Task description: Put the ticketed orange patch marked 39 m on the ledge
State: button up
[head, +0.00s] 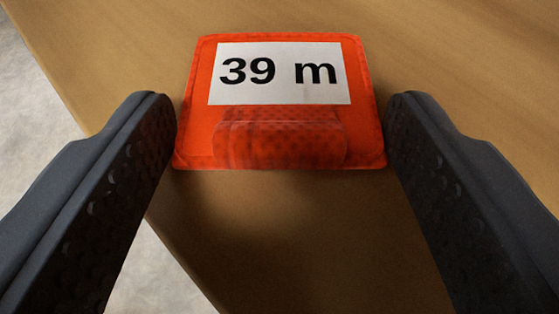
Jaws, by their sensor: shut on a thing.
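The orange patch (200,120) lies between the two dark fingers of my gripper (281,112), in the upper middle of the head view. It has a white ticket reading "39 m" and a raised, dimpled orange strip along its near side. My gripper is shut on the patch, with one finger at its left edge and one at its right. A wooden surface (450,50) lies beneath the patch, with a dark shadow just in front of the patch. I cannot tell whether the patch touches the wood, or whether this surface is the ledge.
The wooden surface's straight edge runs diagonally down the left side. Beyond it, a pale grey floor (30,110) shows. The visible wood around the patch is clear of other objects.

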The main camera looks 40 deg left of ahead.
jog(key=shift+f, duration=0.2)
jog(key=o, duration=0.9)
jog(key=shift+s, duration=0.15)
jog(key=shift+o, duration=0.2)
jog(key=shift+d+f, duration=0.1)
jog(key=shift+d+r, duration=0.25)
jog(key=shift+r, duration=0.05)
jog(key=p+v, duration=0.1)
jog(key=v, duration=1)
jog(key=shift+s+r+p, duration=0.2)
jog(key=shift+s+p, duration=0.05)
jog(key=shift+p, duration=0.1)
